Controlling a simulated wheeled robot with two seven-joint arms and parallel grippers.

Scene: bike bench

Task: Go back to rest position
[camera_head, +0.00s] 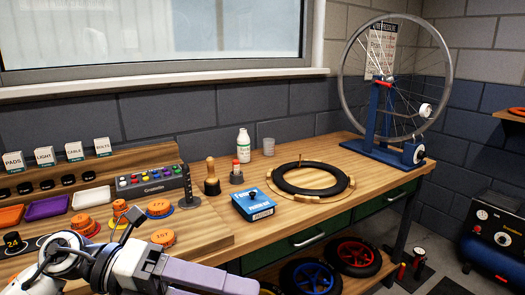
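My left arm comes in at the bottom left, and my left gripper (215,277) lies at the bottom edge, in front of the bench. Its pale lavender parts point right and are partly cut off by the frame, so I cannot tell whether it is open or shut. I see nothing held in it. My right gripper is not in view.
The wooden bench (385,182) carries orange discs (162,237), a blue box (253,205), a black tyre on a wooden ring (337,192), a white bottle (243,145) and a wheel stand (378,125). Red and blue wheels sit below. Floor at right is partly clear.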

